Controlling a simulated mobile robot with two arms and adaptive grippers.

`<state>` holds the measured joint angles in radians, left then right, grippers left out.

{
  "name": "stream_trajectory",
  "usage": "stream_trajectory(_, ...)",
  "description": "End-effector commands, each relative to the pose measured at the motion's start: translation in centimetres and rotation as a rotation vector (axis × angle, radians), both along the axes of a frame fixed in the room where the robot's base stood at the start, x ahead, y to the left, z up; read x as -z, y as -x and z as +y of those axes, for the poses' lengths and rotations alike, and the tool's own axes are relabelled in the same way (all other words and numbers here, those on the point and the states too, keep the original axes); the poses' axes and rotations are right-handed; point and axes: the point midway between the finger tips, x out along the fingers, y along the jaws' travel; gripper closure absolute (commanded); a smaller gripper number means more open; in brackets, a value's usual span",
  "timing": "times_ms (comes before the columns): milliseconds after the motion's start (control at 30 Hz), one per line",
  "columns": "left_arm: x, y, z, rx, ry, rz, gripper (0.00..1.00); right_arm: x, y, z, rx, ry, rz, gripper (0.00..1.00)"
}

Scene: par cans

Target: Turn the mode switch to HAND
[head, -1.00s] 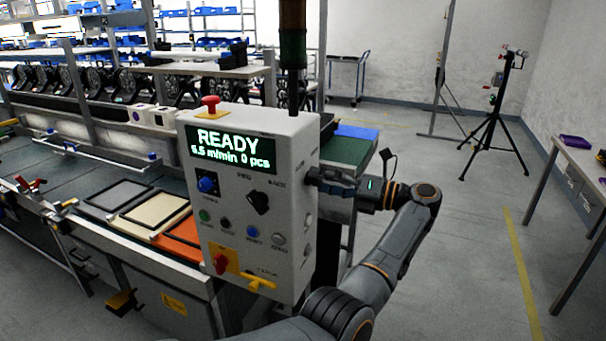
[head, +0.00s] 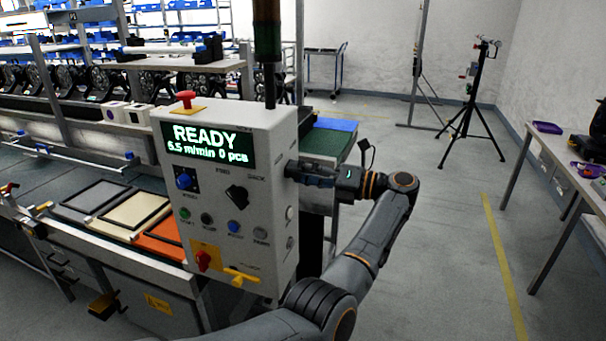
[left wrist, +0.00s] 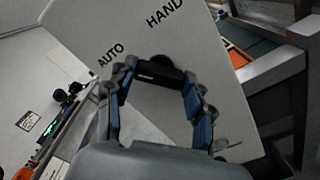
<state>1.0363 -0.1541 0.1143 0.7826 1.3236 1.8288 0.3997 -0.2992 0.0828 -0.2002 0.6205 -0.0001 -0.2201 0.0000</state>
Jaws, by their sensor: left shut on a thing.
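The grey control box (head: 273,255) stands upright with a lit screen reading READY. My left gripper (head: 298,171) is at the box's right side face. In the left wrist view that face carries the labels AUTO (left wrist: 111,56) and HAND (left wrist: 165,12). The black mode switch (left wrist: 158,70) sits below and between these labels, with a small pale mark on its bar. The fingers of my left gripper (left wrist: 157,82) are shut on the switch, one on each side. I cannot tell which label it points to. The head view hides the switch. My right gripper is out of view.
A conveyor with trays (head: 97,197) lies left. A tripod (head: 470,110) and table (head: 548,150) stand right, with open floor between.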

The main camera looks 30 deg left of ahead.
Motion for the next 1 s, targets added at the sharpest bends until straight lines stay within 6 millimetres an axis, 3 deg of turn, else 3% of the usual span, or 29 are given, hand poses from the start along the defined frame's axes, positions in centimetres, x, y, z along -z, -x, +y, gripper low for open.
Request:
stream_trajectory(467, 0.1, 0.0, 0.0, -0.001, 0.088, 0.356, 0.79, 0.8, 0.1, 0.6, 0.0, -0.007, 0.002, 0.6)
stream_trajectory(1000, -0.1, 0.0, 0.1, -0.002, 0.208, 0.854, 0.79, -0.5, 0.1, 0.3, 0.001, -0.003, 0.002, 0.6)
